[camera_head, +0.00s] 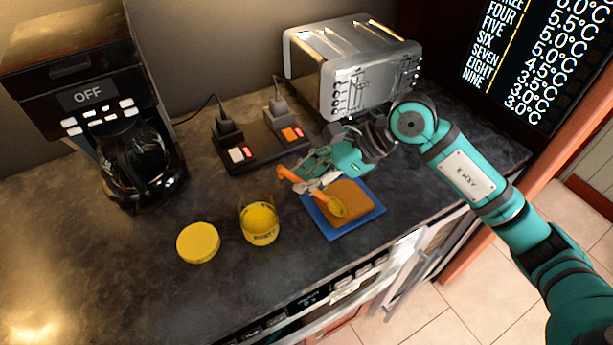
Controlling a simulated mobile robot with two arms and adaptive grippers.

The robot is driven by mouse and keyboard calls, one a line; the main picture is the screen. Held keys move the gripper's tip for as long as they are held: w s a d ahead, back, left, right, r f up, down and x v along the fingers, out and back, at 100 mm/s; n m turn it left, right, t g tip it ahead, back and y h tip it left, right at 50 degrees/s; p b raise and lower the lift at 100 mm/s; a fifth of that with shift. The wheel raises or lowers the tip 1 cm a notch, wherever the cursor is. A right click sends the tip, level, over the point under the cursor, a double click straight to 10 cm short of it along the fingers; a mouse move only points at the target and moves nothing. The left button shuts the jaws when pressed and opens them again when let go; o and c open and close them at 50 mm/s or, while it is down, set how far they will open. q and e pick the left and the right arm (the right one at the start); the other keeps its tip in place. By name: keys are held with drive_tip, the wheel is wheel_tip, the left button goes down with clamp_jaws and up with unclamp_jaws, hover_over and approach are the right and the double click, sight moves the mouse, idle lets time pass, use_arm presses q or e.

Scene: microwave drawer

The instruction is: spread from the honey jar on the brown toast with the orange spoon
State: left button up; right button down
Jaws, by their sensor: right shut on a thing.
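The brown toast (352,194) lies on a blue square board (367,220) near the counter's front edge. My right gripper (309,184) is shut on the handle of the orange spoon (291,175) above the board's upper left corner. The spoon's yellowish bowl (337,206) is over the left part of the toast; I cannot tell whether it touches. The open honey jar (260,224), yellow, stands left of the board. Its round yellow lid (198,242) lies flat to the left of the jar. My left gripper is not in view.
A coffee maker (90,100) stands at the back left. A power strip with switches and plugs (262,146) and a silver toaster (352,75) are behind the board. The dark counter is clear at the front left.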

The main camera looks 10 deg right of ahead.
drive_tip(key=shift+d+f, duration=0.1)
drive_tip(key=shift+d, duration=0.05)
drive_tip(key=shift+w+d+b, duration=0.25)
drive_tip(key=shift+w+d, duration=0.05)
drive_tip(key=shift+d, duration=0.35)
drive_tip(key=shift+w+d+b, duration=0.25)
drive_tip(key=shift+d, duration=0.35)
drive_tip(key=shift+d, duration=0.1)
drive_tip(key=shift+w+d+b, duration=0.25)
drive_tip(key=shift+d+b, duration=0.1)
drive_tip(key=shift+d, duration=0.2)
drive_tip(key=shift+w+d+b, duration=0.2)
drive_tip(key=shift+d+b, duration=0.1)
drive_tip(key=shift+d, duration=0.25)
drive_tip(key=shift+s+a, duration=0.1)
drive_tip(key=shift+a, duration=0.1)
drive_tip(key=shift+s+a, duration=0.2)
drive_tip(key=shift+a, duration=0.35)
drive_tip(key=shift+s+a, duration=0.15)
drive_tip(key=shift+a, duration=0.4)
